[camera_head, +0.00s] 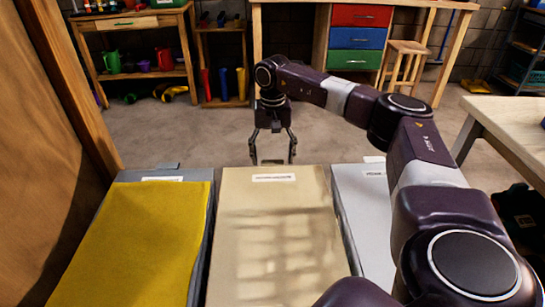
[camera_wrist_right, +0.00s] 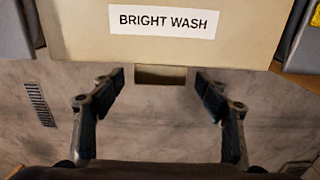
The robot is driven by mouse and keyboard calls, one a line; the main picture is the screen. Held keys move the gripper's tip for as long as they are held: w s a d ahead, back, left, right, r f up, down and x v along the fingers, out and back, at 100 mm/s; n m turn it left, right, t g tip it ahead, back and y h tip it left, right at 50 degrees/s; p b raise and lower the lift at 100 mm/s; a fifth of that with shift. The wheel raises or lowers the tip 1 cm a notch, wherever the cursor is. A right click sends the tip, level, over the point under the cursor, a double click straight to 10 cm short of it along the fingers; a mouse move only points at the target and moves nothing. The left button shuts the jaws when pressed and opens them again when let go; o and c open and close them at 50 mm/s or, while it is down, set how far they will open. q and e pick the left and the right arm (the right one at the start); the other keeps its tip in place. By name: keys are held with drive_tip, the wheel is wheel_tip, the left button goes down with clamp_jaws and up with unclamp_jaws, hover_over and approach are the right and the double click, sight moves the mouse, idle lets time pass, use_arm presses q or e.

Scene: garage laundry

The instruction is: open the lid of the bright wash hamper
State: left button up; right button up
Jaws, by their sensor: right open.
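The bright wash hamper is the middle one of three in the head view. Its beige lid (camera_head: 275,225) lies flat and looks shut. The wrist view shows the lid (camera_wrist_right: 80,35) with a white label (camera_wrist_right: 162,21) reading "BRIGHT WASH". A small beige tab (camera_wrist_right: 160,75) sticks out from the lid's edge. My right gripper (camera_head: 272,160) is at the far edge of this lid, pointing down. My left gripper is not in view.
A hamper with a yellow cloth (camera_head: 140,240) on top stands close on the left. A pale grey hamper (camera_head: 363,205) stands close on the right, partly behind my arm. The floor (camera_head: 190,135) beyond is clear. A workbench (camera_head: 505,120) is at the right.

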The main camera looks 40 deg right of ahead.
drive_tip(key=shift+c, duration=0.6)
drive_tip(key=shift+r, duration=0.1)
drive_tip(key=c, duration=1.6)
